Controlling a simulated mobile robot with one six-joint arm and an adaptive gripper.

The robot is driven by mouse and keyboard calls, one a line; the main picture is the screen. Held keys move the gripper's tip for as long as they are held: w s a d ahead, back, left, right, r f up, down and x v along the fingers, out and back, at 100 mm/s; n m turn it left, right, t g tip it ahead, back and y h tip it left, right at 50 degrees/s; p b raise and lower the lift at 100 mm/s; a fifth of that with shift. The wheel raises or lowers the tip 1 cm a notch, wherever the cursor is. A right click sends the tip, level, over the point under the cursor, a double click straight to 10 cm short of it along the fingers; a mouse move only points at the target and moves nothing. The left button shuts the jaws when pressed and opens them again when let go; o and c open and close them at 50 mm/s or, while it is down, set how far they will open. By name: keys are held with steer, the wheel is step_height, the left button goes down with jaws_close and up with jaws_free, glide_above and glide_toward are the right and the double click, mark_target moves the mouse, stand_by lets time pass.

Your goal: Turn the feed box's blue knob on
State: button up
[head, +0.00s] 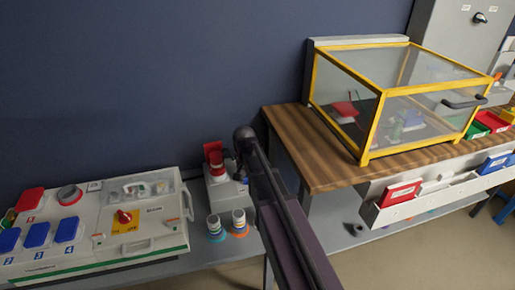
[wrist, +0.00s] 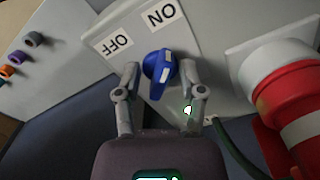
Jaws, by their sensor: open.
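The blue knob (wrist: 160,72) is on a light grey panel of the feed box (wrist: 205,35) in the wrist view. Its grip bar runs roughly up and down in the picture. I cannot tell which label the knob marks. My gripper (wrist: 159,75) is open, with one finger on each side of the knob; contact is unclear. In the head view, a small grey box (head: 229,193) stands partly behind my arm; the knob is hidden there.
A red and white plug (wrist: 285,95) sits right of the knob, with a dark green cable (wrist: 235,150) below. In the head view, a white control unit (head: 100,230) stands left, striped connectors (head: 214,226) in front, and a wooden table (head: 310,165) with a yellow-framed case (head: 375,110) right.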

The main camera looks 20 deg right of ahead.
steer(key=n, duration=0.7)
steer(key=shift+d, duration=0.15)
steer(key=shift+r+n+p, duration=0.25)
steer(key=shift+n+p, duration=0.05)
step_height(320, 180, up, 14)
steer(key=p, duration=1.4)
steer(key=s+r+m+p, duration=0.2)
steer(key=s+r+p, duration=0.9)
steer(key=s, duration=0.4)
steer(key=shift+s+r, duration=0.15)
steer(key=shift+s, duration=0.05)
steer(key=shift+s+r, duration=0.1)
steer(key=shift+s, duration=0.05)
